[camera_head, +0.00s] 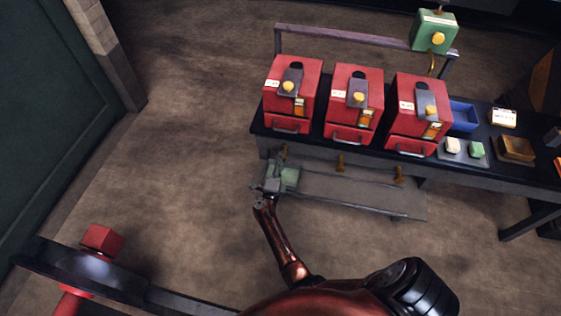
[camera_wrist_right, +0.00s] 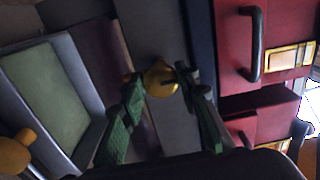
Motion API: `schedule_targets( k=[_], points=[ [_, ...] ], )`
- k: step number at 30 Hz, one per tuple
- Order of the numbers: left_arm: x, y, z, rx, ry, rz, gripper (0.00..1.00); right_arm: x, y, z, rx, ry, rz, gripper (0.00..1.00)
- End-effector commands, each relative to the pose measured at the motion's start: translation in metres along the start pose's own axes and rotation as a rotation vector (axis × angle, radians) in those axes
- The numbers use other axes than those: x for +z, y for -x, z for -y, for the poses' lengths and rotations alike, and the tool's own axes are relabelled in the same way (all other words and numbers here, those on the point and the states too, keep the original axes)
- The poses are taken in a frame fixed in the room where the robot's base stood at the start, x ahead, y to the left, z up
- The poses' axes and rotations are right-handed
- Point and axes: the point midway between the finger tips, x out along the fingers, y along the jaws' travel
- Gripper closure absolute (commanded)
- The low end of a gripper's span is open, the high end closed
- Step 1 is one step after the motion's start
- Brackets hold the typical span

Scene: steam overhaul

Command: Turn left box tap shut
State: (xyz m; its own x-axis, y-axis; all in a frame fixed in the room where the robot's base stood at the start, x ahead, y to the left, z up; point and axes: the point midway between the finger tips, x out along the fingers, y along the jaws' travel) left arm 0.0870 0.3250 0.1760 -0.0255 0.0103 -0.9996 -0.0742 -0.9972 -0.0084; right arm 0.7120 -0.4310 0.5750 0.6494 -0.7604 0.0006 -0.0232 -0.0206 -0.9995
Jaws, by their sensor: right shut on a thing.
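Three red boxes stand in a row on the dark bench, the left box (camera_head: 292,95) among them. A brass tap (camera_head: 284,151) sits below the left box at the bench front. My right gripper (camera_head: 278,164) reaches up to this tap from below. In the right wrist view, its green fingers (camera_wrist_right: 159,76) are on both sides of the round brass tap (camera_wrist_right: 161,79), shut on it. The tap's stem is mostly hidden, so its turn angle cannot be told. My left gripper is not in view.
Two more brass taps (camera_head: 340,162) (camera_head: 398,174) line the bench front to the right. A grey shelf (camera_head: 350,191) lies below them. A green machine (camera_head: 433,32) stands behind the boxes. A blue tray (camera_head: 464,116) is at right. Open floor lies left of the bench.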

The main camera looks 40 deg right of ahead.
Motion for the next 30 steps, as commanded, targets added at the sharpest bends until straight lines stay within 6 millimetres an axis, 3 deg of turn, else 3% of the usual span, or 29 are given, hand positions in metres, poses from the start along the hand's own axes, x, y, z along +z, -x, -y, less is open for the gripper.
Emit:
schedule_targets(
  k=[19, 20, 26, 30],
  points=[
    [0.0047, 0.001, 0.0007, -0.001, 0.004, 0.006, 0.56, 0.0004, 0.0022, -0.0033, 0.006, -0.048, 0.001, 0.95],
    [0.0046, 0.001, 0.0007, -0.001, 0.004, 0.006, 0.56, 0.0004, 0.0022, -0.0033, 0.006, -0.048, 0.001, 0.68],
    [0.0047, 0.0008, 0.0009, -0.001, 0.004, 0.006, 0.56, 0.0001, 0.0012, -0.002, 0.004, -0.047, 0.0, 0.55],
    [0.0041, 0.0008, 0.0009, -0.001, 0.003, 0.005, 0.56, -0.0002, 0.0007, -0.0013, 0.003, -0.046, 0.0, 0.53]
  ],
)
